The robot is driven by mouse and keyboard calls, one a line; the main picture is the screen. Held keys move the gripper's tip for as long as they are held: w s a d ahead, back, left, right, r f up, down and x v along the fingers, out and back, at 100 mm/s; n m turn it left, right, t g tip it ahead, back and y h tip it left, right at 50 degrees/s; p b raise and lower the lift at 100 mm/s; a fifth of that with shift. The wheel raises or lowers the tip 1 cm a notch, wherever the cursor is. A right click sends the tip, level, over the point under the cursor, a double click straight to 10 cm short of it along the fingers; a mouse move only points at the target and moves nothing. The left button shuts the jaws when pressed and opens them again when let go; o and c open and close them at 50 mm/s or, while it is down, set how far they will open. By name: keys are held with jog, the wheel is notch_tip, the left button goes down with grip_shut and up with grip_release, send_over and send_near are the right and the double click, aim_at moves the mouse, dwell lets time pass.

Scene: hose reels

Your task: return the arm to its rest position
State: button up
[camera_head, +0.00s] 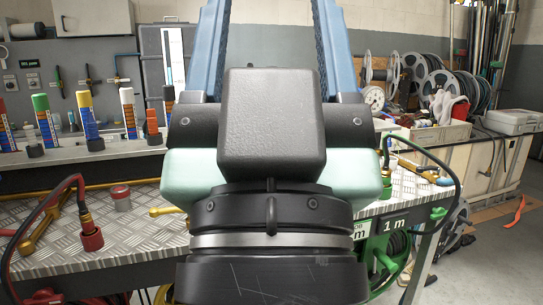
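My arm (270,140) fills the middle of the head view, very close to the camera. It shows black joint housings, mint-green side parts and two blue uprights running out of the top of the picture. No gripper fingers can be made out, so whether the gripper is open or shut is not shown. The arm hides the middle of the metal bench (140,225) behind it, and I cannot tell whether it touches the bench.
On the bench, a red hose fitting (91,236) stands left and a green hose fitting (386,188) right. A green hose reel (392,255) hangs below. Several markers (45,120) stand behind. Metal reels (428,75) are at the back right. Floor at right is mostly clear.

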notch_tip(320, 180, up, 24)
jog(key=p, duration=2.2)
jog(key=shift+r, duration=0.2)
